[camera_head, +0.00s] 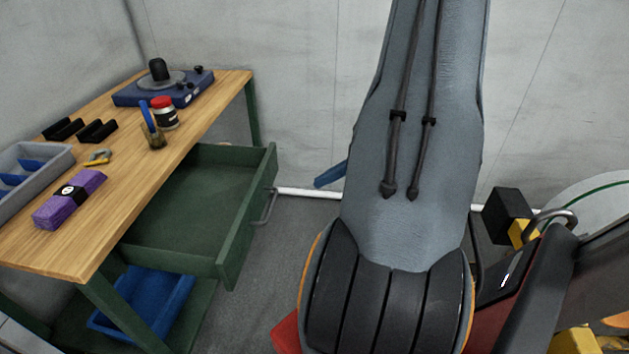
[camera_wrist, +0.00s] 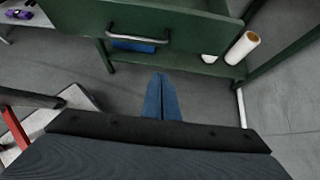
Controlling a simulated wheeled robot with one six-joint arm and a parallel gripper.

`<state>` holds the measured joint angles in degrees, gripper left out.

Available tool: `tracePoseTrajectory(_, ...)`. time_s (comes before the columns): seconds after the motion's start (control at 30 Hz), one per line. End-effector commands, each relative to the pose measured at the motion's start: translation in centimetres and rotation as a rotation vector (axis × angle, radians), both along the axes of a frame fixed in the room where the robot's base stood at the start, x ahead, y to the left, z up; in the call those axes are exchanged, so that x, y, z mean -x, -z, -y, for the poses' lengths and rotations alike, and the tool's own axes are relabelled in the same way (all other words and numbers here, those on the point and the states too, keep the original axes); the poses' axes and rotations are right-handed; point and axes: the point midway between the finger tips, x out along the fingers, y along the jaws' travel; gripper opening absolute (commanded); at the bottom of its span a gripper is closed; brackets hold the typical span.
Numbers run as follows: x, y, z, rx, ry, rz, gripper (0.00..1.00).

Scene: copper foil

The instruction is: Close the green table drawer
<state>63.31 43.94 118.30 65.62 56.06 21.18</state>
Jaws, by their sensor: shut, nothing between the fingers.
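The green table drawer (camera_head: 200,205) is pulled out from under the wooden table top and looks empty inside in the head view. Its front panel and metal handle (camera_head: 267,207) face right there. In the wrist view the drawer front (camera_wrist: 185,17) and handle (camera_wrist: 137,37) are at the top. My gripper (camera_wrist: 162,78) shows there as two blue fingers, shut with nothing between them. It is below the handle in the picture and apart from the drawer front. In the head view only a blue tip (camera_head: 331,175) shows beside my arm, right of the drawer; the arm hides the rest.
The table top (camera_head: 200,140) holds a purple pack (camera_head: 70,200), a grey tray (camera_head: 38,160), a cup, a jar and a blue device (camera_head: 165,87). A blue bin (camera_head: 147,300) sits below. Grey floor is clear before the drawer.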

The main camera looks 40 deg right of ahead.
Motion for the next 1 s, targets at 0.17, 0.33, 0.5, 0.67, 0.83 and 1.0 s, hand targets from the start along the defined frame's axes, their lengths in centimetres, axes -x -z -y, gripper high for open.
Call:
tracePoseTrajectory(0.17, -2.0, 2.2, -1.9, -0.003, -0.005, -0.004, 0.00)
tracePoseTrajectory(0.33, -4.1, 4.3, -3.5, -0.002, -0.007, -0.003, 0.00)
tracePoseTrajectory(0.5, -6.1, 4.7, -5.0, 0.002, -0.006, -0.002, 0.00)
tracePoseTrajectory(0.67, -7.4, 4.4, -6.0, 0.003, -0.005, 0.000, 0.00)
tracePoseTrajectory(0.83, -7.9, 4.4, -6.3, 0.003, -0.003, -0.001, 0.00)
tracePoseTrajectory(1.0, -8.0, 4.4, -6.4, 0.003, -0.003, -0.001, 0.00)
